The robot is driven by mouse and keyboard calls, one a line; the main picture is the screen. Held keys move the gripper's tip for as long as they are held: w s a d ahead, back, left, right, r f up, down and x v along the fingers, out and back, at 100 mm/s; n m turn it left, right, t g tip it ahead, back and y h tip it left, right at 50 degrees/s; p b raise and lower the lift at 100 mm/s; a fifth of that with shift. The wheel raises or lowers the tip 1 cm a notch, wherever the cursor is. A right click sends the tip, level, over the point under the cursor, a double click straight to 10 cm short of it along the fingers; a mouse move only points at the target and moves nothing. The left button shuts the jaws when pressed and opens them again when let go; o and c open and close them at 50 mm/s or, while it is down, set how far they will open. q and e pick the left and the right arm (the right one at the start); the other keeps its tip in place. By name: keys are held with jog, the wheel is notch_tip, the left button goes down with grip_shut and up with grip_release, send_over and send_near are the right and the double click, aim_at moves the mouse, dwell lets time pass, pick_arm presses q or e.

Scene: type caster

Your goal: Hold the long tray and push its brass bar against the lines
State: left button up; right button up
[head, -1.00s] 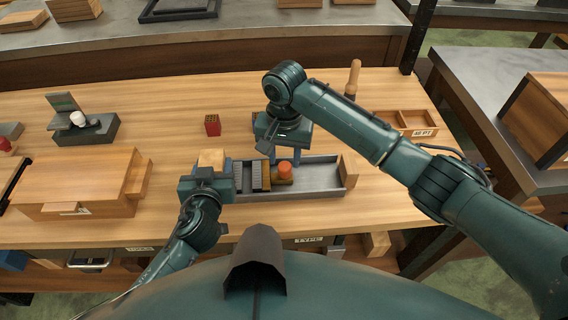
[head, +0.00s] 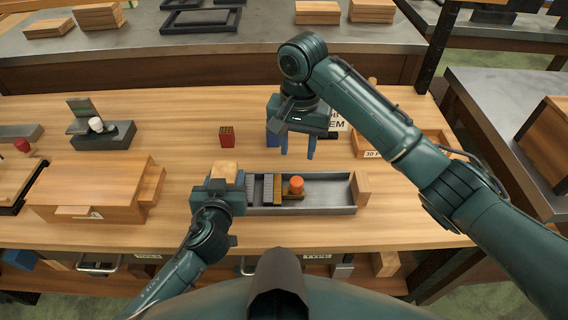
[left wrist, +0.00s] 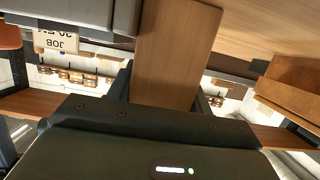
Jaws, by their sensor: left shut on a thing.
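The long grey metal tray (head: 330,194) lies on the bench, with a wooden block (head: 362,188) at its right end. Grey lines of type (head: 258,190) stand at its left, and the brass bar (head: 278,193) with an orange knob (head: 296,183) is just right of them. I cannot tell if bar and lines touch. My left gripper (head: 224,183) is shut on the wooden left end (head: 225,169), which also shows between the fingers in the left wrist view (left wrist: 172,55). My right gripper (head: 298,154) is open and empty, above and beyond the knob, apart from it.
A small red block (head: 227,136) stands behind the tray. A wooden case (head: 90,187) is at the left, close to my left arm. A shallow divided wooden box (head: 430,143) is at the right, partly behind my right arm. The tray's right half is empty.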

pick_arm(q)
jog(key=shift+d, duration=0.1)
jog(key=o, duration=1.1)
jog(key=shift+c, duration=0.2)
